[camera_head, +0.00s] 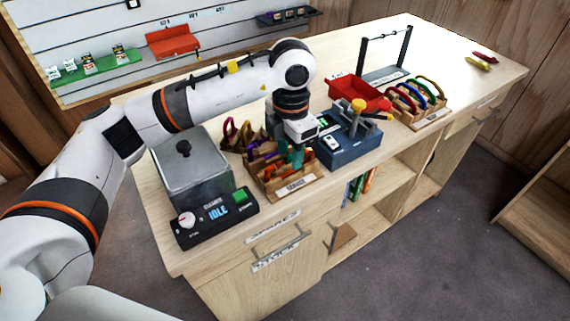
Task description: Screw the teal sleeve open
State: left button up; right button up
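My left arm reaches in from the left across the bench, and its gripper (297,147) points down over a wooden rack (296,190) with a label on its front. A small teal part (296,158) shows right under the gripper, among orange, red and dark pieces in the rack. It is too small to tell whether this is the sleeve, or whether the fingers touch it. The fingertips are too small and crowded to show whether they are open or shut. My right gripper is out of view.
Left of the rack stand a grey box (192,170) and a black control unit reading IDLE (218,213). Right are a blue fixture (350,150), a red bin (358,92) and a rack of coloured carabiners (421,112). The bench's far right is mostly clear.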

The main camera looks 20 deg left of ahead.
aim_at(291, 157)
pick_arm(q)
jog(key=shift+s+d, duration=0.4)
jog(key=shift+d, duration=0.15)
dwell(0.4)
jog(key=shift+f, duration=0.25)
jog(key=shift+f+b, duration=1.25)
jog(key=shift+b, duration=0.1)
jog(key=shift+a, duration=0.1)
jog(key=shift+w+a+b, duration=0.3)
jog(key=shift+w+a, duration=0.05)
jog(key=shift+a, duration=0.05)
jog(key=shift+w+a, duration=0.1)
jog(key=shift+r, duration=0.1)
